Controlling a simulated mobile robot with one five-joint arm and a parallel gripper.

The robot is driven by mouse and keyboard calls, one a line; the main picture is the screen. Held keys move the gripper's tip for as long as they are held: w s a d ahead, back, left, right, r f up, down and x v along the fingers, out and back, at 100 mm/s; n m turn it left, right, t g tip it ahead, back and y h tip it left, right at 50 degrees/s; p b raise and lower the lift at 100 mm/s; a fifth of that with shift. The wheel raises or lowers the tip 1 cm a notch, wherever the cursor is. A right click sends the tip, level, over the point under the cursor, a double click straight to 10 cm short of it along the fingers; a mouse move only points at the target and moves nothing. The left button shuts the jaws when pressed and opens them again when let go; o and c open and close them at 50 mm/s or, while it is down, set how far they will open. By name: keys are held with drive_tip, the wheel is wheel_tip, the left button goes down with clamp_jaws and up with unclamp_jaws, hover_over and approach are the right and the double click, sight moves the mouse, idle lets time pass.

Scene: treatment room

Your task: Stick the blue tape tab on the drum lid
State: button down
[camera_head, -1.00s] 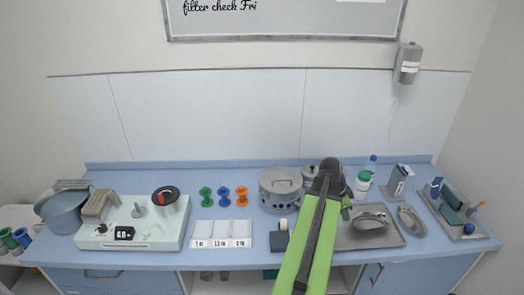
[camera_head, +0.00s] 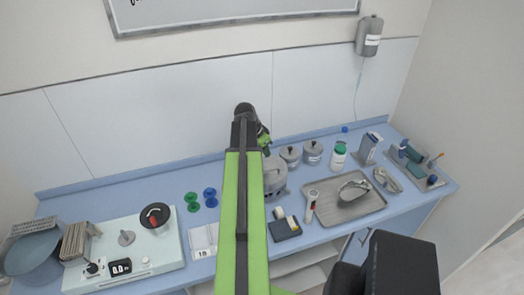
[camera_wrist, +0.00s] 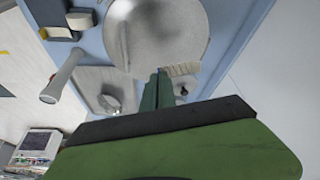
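The grey drum (camera_head: 276,182) stands on the blue counter, partly hidden behind my arm in the head view. In the wrist view its round pale lid (camera_wrist: 180,38) fills the top middle. My gripper (camera_head: 262,140) is above the drum's far side, pointing away from the body camera. In the wrist view its green fingers (camera_wrist: 158,76) are together at the lid's near edge. A tiny blue bit, apparently the blue tape tab (camera_wrist: 158,70), shows at the fingertips. I cannot tell whether it touches the lid.
Two smaller lidded pots (camera_head: 313,152) stand right of the drum. A dark tape dispenser (camera_head: 285,229) with a pale roll is in front. A metal tray (camera_head: 365,205) with instruments lies to the right. A white device (camera_head: 130,270) is at left.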

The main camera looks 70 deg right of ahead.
drive_tip(key=shift+w+f+b, duration=0.2)
drive_tip(key=shift+f+b, duration=0.45)
drive_tip(key=shift+f, duration=0.15)
wheel_tip(320, 180, down, 4)
drive_tip(key=b, duration=0.3)
drive_tip(key=shift+s+r+b, duration=0.15)
drive_tip(key=shift+b, duration=0.2)
drive_tip(key=c, duration=1.6)
unclamp_jaws()
drive_tip(key=p+v, duration=1.6)
drive_tip(key=v, duration=0.1)
drive_tip(key=shift+a, duration=0.2)
